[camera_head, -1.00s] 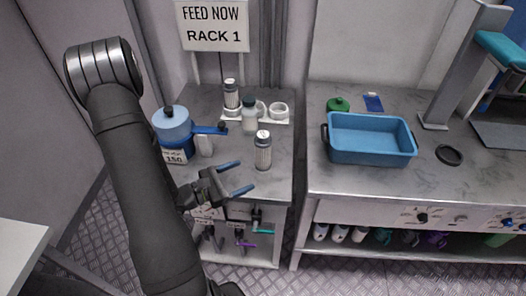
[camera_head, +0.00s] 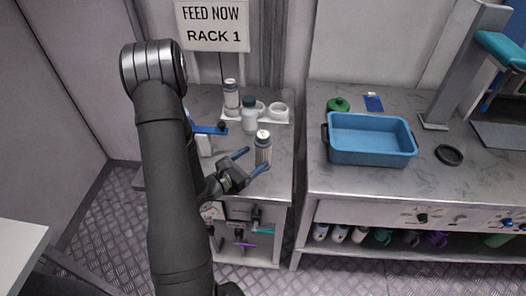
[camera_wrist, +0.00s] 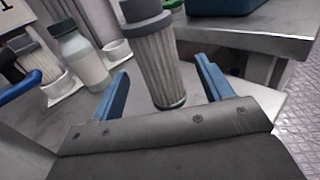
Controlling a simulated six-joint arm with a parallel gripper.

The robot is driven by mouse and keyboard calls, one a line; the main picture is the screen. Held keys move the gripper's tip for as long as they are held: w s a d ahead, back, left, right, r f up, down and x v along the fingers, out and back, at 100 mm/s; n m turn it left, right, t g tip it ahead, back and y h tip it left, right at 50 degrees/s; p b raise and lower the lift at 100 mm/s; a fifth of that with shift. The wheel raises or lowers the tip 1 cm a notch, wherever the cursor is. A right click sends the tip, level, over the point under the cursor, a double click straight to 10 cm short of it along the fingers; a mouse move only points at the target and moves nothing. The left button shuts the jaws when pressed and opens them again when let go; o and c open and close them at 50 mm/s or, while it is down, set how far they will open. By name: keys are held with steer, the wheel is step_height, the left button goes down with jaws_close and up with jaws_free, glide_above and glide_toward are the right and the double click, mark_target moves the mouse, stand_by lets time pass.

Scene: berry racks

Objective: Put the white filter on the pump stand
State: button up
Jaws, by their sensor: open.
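A pleated whitish filter (camera_head: 263,150) with a pale cap and dark bands stands upright near the front right of the small metal table. In the wrist view the filter (camera_wrist: 163,65) is between my blue fingers, with visible gaps on both sides. My gripper (camera_head: 257,160) is open and low at the filter; it also shows in the wrist view (camera_wrist: 163,82). A similar filter (camera_head: 231,97) stands in a white ring holder at the back. I cannot identify the pump stand for sure; a blue arm with a black knob (camera_head: 208,129) and a white body (camera_head: 204,146) shows beside my arm.
A white bottle with a dark cap (camera_head: 249,115) stands in front of a white holder with round cups (camera_head: 278,117). A blue tub (camera_head: 371,155) sits on the right bench. A gap separates the bench from the small table. My arm covers the table's left side.

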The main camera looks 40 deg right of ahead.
mark_target(271, 139)
steer(key=shift+w+d+f, duration=0.1)
steer(key=shift+w+d, duration=0.05)
steer(key=shift+d, duration=1.1)
steer(key=shift+w+d+f, duration=0.1)
steer(key=shift+w+d, duration=0.05)
steer(key=shift+d, duration=1.05)
steer(key=shift+w+d+f, duration=0.1)
steer(key=shift+w+d, duration=0.05)
steer(key=shift+d, duration=1.1)
steer(key=c, duration=1.2)
steer(key=shift+o, duration=0.2)
steer(key=shift+r, duration=0.2)
steer(key=shift+r, duration=0.6)
steer(key=r, duration=0.1)
steer(key=s+r, duration=0.1)
steer(key=r, duration=0.1)
steer(key=shift+r, duration=0.15)
steer(key=s+d+r, duration=0.1)
steer(key=s+r, duration=0.5)
steer(key=s, duration=0.4)
steer(key=shift+s+d, duration=0.25)
steer(key=shift+s, duration=0.05)
steer(key=shift+r, duration=0.1)
